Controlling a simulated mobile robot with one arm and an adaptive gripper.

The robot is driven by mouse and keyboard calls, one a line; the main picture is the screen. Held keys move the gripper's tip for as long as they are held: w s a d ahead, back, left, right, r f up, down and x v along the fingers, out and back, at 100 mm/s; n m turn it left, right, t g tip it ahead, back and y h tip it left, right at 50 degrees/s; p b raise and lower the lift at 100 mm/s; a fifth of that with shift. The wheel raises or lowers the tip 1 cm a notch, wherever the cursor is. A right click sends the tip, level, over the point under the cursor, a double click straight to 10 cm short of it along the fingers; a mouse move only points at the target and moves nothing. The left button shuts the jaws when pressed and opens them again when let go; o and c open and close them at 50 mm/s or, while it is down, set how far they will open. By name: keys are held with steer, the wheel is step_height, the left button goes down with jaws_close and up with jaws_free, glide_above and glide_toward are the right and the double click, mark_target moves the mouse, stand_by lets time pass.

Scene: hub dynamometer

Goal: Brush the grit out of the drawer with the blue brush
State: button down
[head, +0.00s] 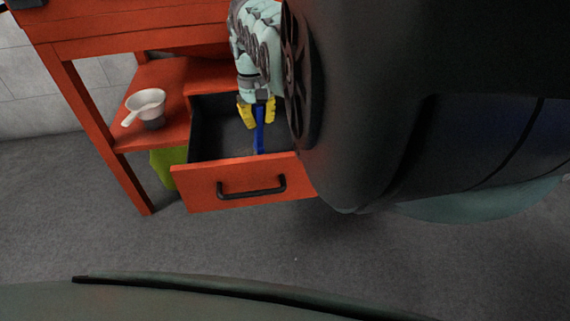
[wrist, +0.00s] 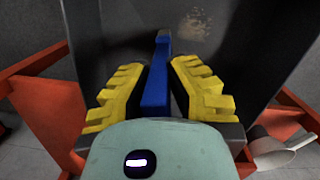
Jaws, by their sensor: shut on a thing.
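The open red drawer (head: 200,182) has a dark interior and a black handle on its front. My gripper (head: 257,116), with yellow fingers, is shut on the blue brush (head: 259,138) over the drawer. In the wrist view my gripper (wrist: 155,85) has the blue brush (wrist: 155,92) between its two yellow fingers, pointing away from me. A pale patch of grit (wrist: 195,28) lies on the dark drawer floor, right of the brush's far end. I cannot tell whether the brush touches the floor. In the head view the grit cannot be made out.
A white cup with a handle (head: 146,103) stands on the red shelf left of the drawer; it also shows in the wrist view (wrist: 280,152). A green bin (head: 168,163) is below the shelf. The drawer walls surround the brush.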

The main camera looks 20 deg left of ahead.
steer(key=s+a+b, duration=0.4)
steer(key=a+b, duration=0.2)
steer(key=b, duration=0.4)
steer(key=w+d+p, duration=0.1)
steer(key=p, duration=0.1)
steer(key=w+d+p, duration=0.1)
steer(key=d+p, duration=0.1)
steer(key=p, duration=0.1)
steer(key=w+d+p, duration=0.1)
steer(key=d+p, duration=0.1)
steer(key=p, duration=0.1)
steer(key=shift+w+r, duration=0.15)
steer(key=shift+r, duration=0.05)
steer(key=shift+w+d+f+p, duration=0.2)
steer(key=shift+w+d+p, duration=0.35)
steer(key=shift+d, duration=0.35)
steer(key=shift+f, duration=0.1)
steer(key=b, duration=0.2)
steer(key=w+b, duration=0.1)
steer(key=b, duration=0.1)
steer(key=shift+a+f, duration=0.15)
steer(key=shift+a, duration=0.05)
steer(key=b, duration=0.3)
steer(key=shift+w+a+b, duration=0.15)
steer(key=shift+a+b, duration=0.05)
steer(key=shift+b, duration=0.1)
